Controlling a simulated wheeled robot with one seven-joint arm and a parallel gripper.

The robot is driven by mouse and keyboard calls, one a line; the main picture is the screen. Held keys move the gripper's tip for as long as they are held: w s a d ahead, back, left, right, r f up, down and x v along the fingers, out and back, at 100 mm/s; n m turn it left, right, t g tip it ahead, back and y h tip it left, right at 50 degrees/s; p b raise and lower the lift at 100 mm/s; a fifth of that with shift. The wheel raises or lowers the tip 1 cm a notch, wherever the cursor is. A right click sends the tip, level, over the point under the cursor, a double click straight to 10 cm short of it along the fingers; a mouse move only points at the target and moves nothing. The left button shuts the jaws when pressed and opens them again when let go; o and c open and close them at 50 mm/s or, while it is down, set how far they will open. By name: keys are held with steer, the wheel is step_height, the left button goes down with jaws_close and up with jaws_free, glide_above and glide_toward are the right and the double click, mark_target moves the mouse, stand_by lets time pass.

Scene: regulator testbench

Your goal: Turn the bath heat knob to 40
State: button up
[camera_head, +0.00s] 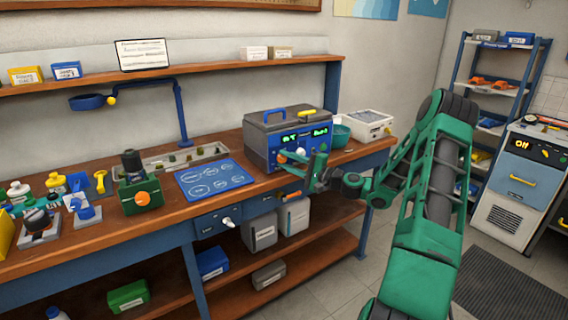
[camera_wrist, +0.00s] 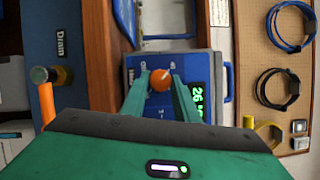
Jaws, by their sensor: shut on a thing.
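The bath (camera_head: 256,144) is a blue-grey box with green lit displays, standing on the workbench at the middle of the head view. In the wrist view its front panel (camera_wrist: 204,64) is turned sideways, and the lit display (camera_wrist: 198,100) seems to start with 26. The orange heat knob (camera_wrist: 160,80) sits on that panel between my two green fingers. My gripper (camera_head: 298,163) is at the bath's front and shut on the knob, with a finger on either side. The knob's pointer and most scale marks are too small or hidden to read.
A teal bowl (camera_head: 339,134) and a white box (camera_head: 367,125) stand right of the bath. A blue mat (camera_head: 202,180) lies left of it. Drawers with handles (camera_head: 228,221) are below the bench edge. The floor (camera_head: 352,283) before the bench is clear.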

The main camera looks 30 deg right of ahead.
steer(key=shift+d+f, duration=0.25)
steer(key=o, duration=1)
steer(key=shift+o, duration=0.3)
steer(key=shift+a+r, duration=0.1)
steer(key=v, duration=1)
steer(key=shift+s, duration=0.35)
